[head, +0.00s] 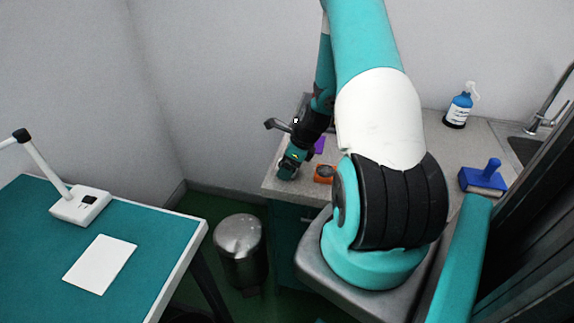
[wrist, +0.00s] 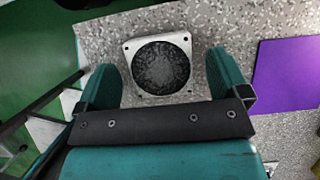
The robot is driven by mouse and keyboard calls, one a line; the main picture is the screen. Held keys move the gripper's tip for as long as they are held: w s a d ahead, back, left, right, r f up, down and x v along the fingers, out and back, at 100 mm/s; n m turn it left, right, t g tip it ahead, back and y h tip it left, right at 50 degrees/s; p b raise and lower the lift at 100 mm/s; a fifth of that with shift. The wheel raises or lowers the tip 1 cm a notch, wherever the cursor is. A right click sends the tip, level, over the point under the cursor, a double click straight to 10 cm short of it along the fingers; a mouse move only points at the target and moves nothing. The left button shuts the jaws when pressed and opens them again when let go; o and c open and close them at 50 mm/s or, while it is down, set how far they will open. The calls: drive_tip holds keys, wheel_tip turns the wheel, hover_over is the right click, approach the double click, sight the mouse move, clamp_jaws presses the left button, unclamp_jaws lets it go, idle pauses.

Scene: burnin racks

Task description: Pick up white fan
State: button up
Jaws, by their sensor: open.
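The white fan (wrist: 128,48) lies flat on the speckled counter in the wrist view. It has a square white frame around a dark round middle. My gripper (wrist: 160,72) is open, with one teal finger to the left of the fan and the other to its right. The fan sits around and just beyond the fingertips, and I cannot tell whether either finger touches it. In the head view my gripper (head: 288,167) is over the left end of the counter, and the fan is hidden there.
The speckled counter (head: 272,183) ends at its left edge beside the gripper. A purple sheet (wrist: 287,74) lies to the right. An orange item (head: 323,174) is near the gripper. A spray bottle (head: 459,106) and blue block (head: 484,178) stand farther right. A metal bin (head: 240,250) stands below.

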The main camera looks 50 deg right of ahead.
drive_tip(key=shift+w+f, duration=0.15)
drive_tip(key=shift+f, duration=0.05)
drive_tip(key=c, duration=1)
